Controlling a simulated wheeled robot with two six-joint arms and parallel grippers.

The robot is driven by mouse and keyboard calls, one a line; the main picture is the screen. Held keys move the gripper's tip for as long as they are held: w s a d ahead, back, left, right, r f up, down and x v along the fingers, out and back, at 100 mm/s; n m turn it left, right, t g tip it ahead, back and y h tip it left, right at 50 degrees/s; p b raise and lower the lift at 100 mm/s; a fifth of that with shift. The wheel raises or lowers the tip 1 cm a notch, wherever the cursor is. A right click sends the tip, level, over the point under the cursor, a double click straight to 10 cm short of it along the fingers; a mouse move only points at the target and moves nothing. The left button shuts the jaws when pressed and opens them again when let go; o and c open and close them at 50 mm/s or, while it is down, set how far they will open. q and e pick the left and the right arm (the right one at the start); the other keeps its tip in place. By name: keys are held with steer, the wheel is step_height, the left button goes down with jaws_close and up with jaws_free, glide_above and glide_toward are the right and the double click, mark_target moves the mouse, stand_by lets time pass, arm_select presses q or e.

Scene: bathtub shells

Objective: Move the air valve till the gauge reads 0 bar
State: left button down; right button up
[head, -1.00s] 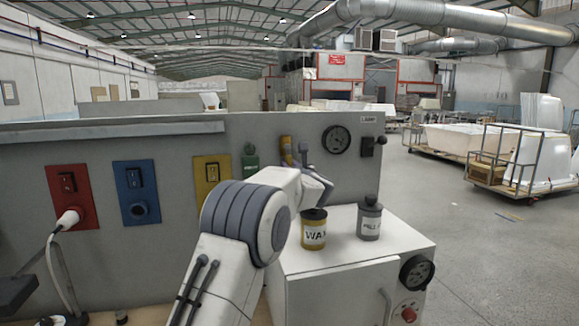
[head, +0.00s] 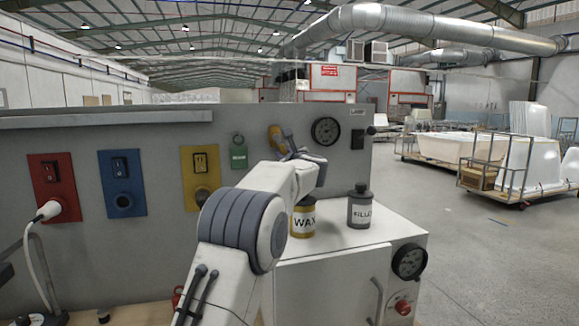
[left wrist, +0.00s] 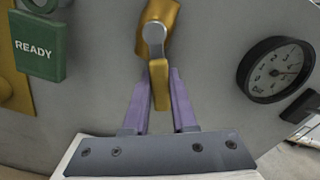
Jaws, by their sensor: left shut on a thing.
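The air valve has a yellow handle, seen on the grey panel in the head view (head: 275,138) and in the left wrist view (left wrist: 160,92), where a round metal pivot caps it. My left gripper (left wrist: 160,100) is shut on the handle's lower end, one purple finger on each side. The round black-rimmed gauge (head: 326,131) is right of the valve; it also shows in the left wrist view (left wrist: 275,70). Its needle seems to point rightward, but I cannot read it exactly. My right gripper is not in view.
A green READY tag (left wrist: 40,48) hangs left of the valve. A WAX can (head: 303,221) and a grey FILLER can (head: 360,208) stand on the white cabinet (head: 385,236) below. The open floor (head: 480,240) lies to the right.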

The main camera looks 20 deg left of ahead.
arm_select(q)
steer(key=shift+w+d+r+n+b, duration=0.2)
steer(key=shift+n+b, duration=0.15)
steer(key=shift+n, duration=0.2)
steer(key=shift+w+d+r+n+b, duration=0.1)
steer(key=shift+d+n+b, duration=0.15)
steer(key=shift+n, duration=0.3)
steer(key=c, duration=0.7)
jaws_free()
steer(key=shift+s+d+b, duration=0.15)
steer(key=shift+s+b, duration=0.1)
steer(key=shift+b, duration=0.15)
steer(key=b+v, duration=0.5)
steer(key=v, duration=0.5)
